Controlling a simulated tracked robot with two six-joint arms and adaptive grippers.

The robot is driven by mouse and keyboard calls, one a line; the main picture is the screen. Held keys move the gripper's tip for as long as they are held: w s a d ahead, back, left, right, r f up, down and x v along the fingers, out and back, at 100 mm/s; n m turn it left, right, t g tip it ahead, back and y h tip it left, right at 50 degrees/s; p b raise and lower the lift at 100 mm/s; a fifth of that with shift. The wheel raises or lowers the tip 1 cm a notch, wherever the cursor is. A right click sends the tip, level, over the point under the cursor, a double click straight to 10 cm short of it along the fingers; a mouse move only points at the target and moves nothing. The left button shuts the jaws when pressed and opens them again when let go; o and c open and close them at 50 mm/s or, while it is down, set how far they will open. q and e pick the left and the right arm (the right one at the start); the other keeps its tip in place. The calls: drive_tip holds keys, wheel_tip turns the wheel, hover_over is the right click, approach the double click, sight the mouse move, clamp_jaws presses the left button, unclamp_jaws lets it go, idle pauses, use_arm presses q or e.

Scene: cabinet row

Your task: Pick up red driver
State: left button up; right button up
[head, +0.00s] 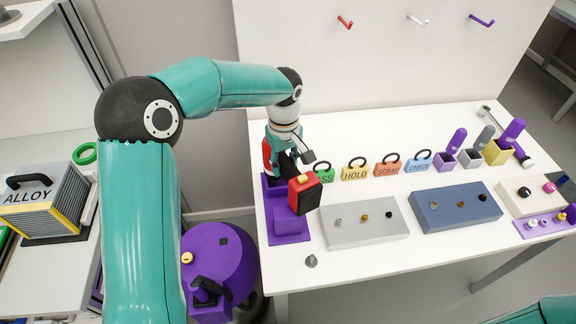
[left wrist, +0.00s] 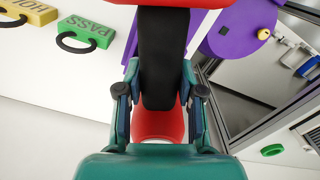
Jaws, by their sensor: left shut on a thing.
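The red driver (head: 304,192) has a red and black body and stands at the left end of the white table, over a purple holder (head: 287,228). I cannot tell whether it still touches the holder. My left gripper (head: 288,153) comes down on it from above and is shut on its black handle. In the left wrist view the black handle (left wrist: 162,62) lies between the two fingers (left wrist: 160,95), with red parts at both ends. My right gripper is not in view.
Colored tags, including a yellow HOLD tag (head: 356,172), stand right of the driver. A grey block (head: 364,233) and blue block (head: 456,218) with small knobs lie in front. A purple round thing (head: 222,262) is below left of the table.

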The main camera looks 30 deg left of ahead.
use_arm(q)
wheel_tip(320, 180, up, 20)
drive_tip(key=p, duration=0.1)
drive_tip(key=shift+p, duration=0.35)
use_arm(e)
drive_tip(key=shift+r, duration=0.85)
use_arm(q)
drive_tip(key=o, duration=0.5)
clamp_jaws()
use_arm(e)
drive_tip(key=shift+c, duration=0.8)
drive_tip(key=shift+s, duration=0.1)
